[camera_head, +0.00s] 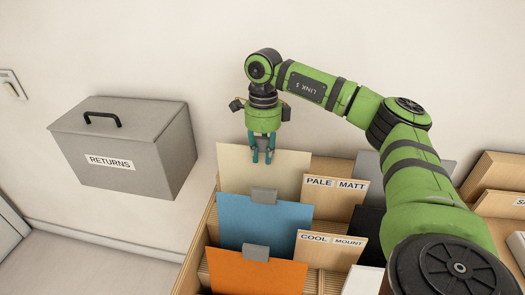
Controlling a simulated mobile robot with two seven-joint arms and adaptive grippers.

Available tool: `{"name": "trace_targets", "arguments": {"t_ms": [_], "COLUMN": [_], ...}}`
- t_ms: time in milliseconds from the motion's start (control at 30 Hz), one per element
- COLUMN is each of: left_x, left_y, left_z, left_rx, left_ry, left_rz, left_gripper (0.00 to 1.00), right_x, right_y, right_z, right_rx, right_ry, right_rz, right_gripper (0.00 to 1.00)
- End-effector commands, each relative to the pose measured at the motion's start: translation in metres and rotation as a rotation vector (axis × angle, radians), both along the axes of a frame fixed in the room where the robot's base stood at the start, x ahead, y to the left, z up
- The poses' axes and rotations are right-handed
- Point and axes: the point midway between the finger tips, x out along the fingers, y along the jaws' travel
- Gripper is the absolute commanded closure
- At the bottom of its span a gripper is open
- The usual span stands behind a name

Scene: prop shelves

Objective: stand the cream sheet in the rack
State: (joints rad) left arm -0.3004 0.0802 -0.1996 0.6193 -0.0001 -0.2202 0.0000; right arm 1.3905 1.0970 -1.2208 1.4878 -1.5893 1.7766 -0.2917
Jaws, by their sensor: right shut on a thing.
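The cream sheet (238,172) stands nearly upright at the back left of the wooden rack (193,252). My right gripper (262,157) points down and is shut on the sheet's top edge. The sheet's lower part is hidden behind a blue sheet (250,222) with a grey tab, so I cannot tell whether its bottom edge touches the rack floor. The divider PALE | MATT (330,195) stands to its right. My left gripper is not in view.
An orange sheet (255,275) and the divider COOL | MOUNT (325,255) stand nearer. Grey and black (366,232) sheets stand to the right, partly behind my right arm. A grey RETURNS box (125,145) is at the left. Another wooden rack (490,178) is at the right.

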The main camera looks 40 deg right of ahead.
Motion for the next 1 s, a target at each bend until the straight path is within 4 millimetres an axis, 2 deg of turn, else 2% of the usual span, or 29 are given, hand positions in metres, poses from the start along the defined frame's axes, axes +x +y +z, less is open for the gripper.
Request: {"name": "trace_targets", "arguments": {"t_ms": [67, 100, 133, 433, 567, 767, 1000], "left_x": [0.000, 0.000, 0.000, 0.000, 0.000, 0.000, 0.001], "left_y": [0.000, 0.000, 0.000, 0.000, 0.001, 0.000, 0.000], "left_z": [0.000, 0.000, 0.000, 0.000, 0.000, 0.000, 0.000], "left_rx": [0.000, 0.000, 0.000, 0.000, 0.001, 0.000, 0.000], "left_ry": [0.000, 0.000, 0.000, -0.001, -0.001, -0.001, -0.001], "left_rz": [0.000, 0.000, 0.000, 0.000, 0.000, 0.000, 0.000], "left_gripper": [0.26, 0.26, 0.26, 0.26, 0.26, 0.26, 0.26], "right_x": [0.000, 0.000, 0.000, 0.000, 0.001, 0.003, 0.006], "right_y": [0.000, 0.000, 0.000, 0.000, 0.000, -0.002, -0.006], "right_z": [0.000, 0.000, 0.000, 0.000, 0.006, 0.040, 0.097], "right_rx": [0.001, 0.001, 0.001, -0.001, 0.001, 0.002, 0.000], "right_ry": [-0.001, -0.001, -0.001, 0.001, -0.001, -0.005, -0.006], "right_rz": [0.000, 0.000, 0.000, 0.000, 0.000, 0.000, 0.000], "right_gripper": [1.00, 0.61, 0.50, 0.50, 0.50, 0.50, 0.50]}}
